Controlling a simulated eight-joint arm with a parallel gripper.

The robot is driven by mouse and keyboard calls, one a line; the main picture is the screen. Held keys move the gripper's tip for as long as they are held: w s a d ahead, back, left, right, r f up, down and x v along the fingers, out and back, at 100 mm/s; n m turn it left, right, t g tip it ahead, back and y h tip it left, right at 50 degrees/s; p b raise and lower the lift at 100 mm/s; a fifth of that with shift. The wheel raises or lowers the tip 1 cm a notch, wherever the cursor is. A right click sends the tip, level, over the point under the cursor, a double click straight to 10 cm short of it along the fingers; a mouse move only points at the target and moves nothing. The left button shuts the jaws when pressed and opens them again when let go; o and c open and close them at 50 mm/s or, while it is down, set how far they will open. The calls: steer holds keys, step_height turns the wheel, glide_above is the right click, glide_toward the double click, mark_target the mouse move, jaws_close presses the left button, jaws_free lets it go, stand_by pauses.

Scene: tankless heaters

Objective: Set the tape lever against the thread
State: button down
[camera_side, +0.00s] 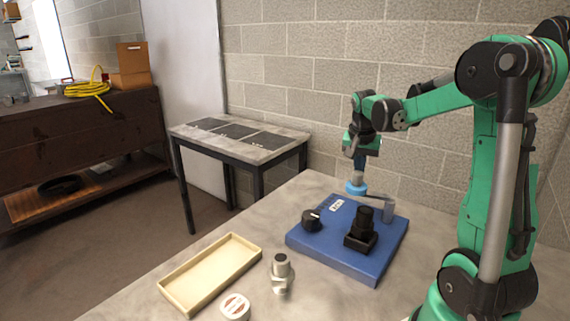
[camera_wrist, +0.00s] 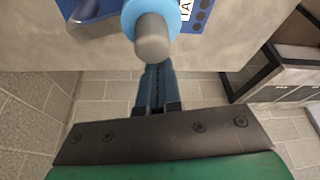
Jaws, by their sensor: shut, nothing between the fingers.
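The lever is a grey bar on a post (camera_side: 389,210) at the right rear of the blue board (camera_side: 325,258). A light blue round piece (camera_side: 356,187) is at its far end. In the wrist view, the light blue piece (camera_wrist: 130,15) surrounds a grey peg (camera_wrist: 153,38). A black upright fitting (camera_side: 364,217), perhaps bearing the thread, stands in a black holder on the board, apart from the blue piece. My gripper (camera_side: 359,166) is shut and empty, pointing down just above the blue piece. Its blue fingers (camera_wrist: 157,75) appear beside the peg; I cannot tell if they touch.
A black knob (camera_side: 311,219) sits on the board's left. A cream tray (camera_side: 212,272), a metal fitting (camera_side: 280,270) and a white round roll (camera_side: 235,306) are on the worktop in front. A brick wall (camera_side: 300,90) stands close behind my gripper.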

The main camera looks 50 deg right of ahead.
mark_target(355, 181)
steer(key=shift+a+n, duration=0.4)
steer(key=shift+n, duration=0.1)
steer(key=shift+s+a+n+t, duration=0.1)
steer(key=shift+a+n+t, duration=0.35)
steer(key=shift+n, duration=0.25)
steer(key=a+n, duration=0.1)
steer(key=s+a+n, duration=0.1)
steer(key=n, duration=0.1)
steer(key=shift+a+t+y, duration=0.15)
steer(key=shift+t+y, duration=0.2)
steer(key=shift+y, duration=0.05)
steer(key=shift+s+a+n+y, duration=0.35)
steer(key=shift+a+n, duration=0.25)
steer(key=shift+n, duration=0.6)
steer(key=shift+s+a+t, duration=0.3)
steer(key=shift+s+a, duration=0.1)
steer(key=shift+s, duration=0.05)
steer(key=shift+s, duration=0.1)
